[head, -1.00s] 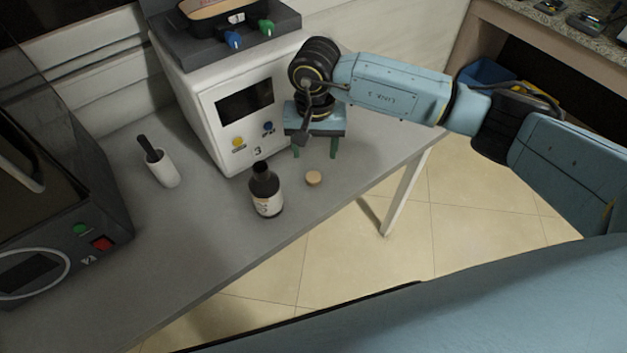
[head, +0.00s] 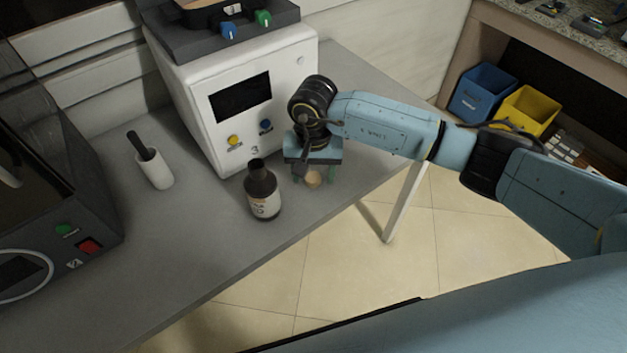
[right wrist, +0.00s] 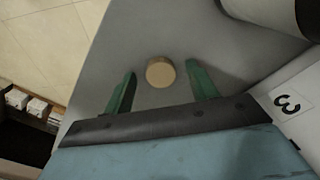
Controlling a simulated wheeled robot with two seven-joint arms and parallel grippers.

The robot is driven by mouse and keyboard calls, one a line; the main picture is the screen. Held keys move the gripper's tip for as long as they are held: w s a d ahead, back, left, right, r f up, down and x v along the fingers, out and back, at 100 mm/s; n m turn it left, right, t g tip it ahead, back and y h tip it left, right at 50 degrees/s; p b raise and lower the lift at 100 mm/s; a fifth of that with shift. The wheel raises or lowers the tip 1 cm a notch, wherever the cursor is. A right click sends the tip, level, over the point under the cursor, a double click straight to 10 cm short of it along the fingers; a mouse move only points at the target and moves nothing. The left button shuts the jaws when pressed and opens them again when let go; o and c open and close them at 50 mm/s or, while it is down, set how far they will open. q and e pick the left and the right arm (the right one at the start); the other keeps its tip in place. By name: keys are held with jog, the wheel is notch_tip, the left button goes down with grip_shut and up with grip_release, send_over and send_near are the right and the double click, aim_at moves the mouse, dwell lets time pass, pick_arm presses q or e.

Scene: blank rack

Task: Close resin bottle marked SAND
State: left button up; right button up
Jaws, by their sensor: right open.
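A dark brown resin bottle (head: 262,190) with a pale label stands upright on the grey bench near its front edge. I cannot read the label's writing, and the bottle's neck carries no cap. A round tan cap (head: 313,179) lies on the bench just right of the bottle; it also shows in the right wrist view (right wrist: 160,72). My right gripper (head: 314,178) is low over the bench at the cap. In the right wrist view its green fingers (right wrist: 162,82) are open, one on each side of the cap, with gaps on both sides. My left gripper is in neither view.
A white machine (head: 230,110) marked 3 stands behind the bottle. A white holder (head: 157,172) with a dark-handled tool stands to the left, near a dark machine (head: 90,190). The bench's front edge is close to the bottle. Blue (head: 482,92) and yellow (head: 528,108) bins are far right.

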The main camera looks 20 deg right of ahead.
aim_at(313, 177)
jog(key=shift+d+f, duration=0.1)
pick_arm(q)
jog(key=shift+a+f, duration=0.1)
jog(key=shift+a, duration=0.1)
pick_arm(e)
jog(key=shift+c, duration=0.4)
jog(key=c, duration=1)
